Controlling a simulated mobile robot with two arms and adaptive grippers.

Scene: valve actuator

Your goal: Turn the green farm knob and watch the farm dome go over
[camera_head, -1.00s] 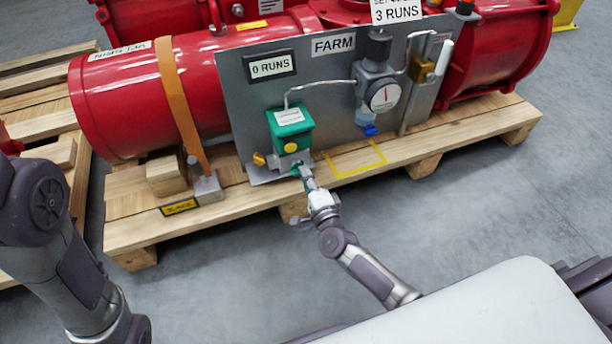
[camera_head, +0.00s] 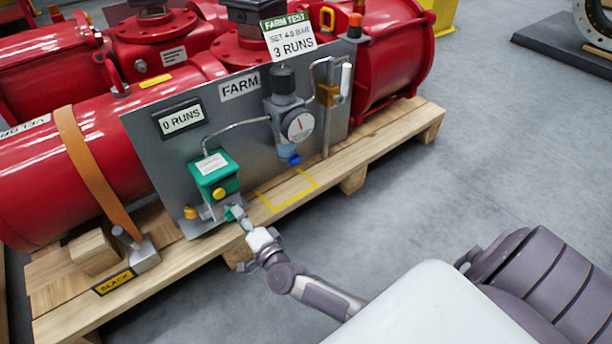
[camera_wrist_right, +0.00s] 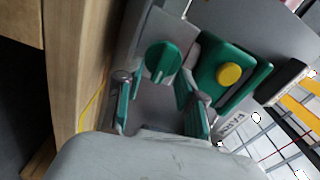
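The green farm knob (camera_wrist_right: 162,62) is round with a raised grip bar and shows in the right wrist view. In the head view it is at the foot of the green box (camera_head: 213,174), largely hidden by my gripper. The box has a yellow button (camera_wrist_right: 229,75). My right gripper (camera_wrist_right: 160,108) is open, its green-padded fingers either side of the knob's line, apparently short of it. In the head view my right gripper (camera_head: 238,214) points at the box's base. My left gripper is out of view. I cannot pick out the farm dome for certain.
The grey FARM panel (camera_head: 160,155) carries a "0 RUNS" counter (camera_head: 181,119) and a pressure gauge (camera_head: 300,127). Red actuator cylinders (camera_head: 50,180) lie behind it on a wooden pallet (camera_head: 335,160).

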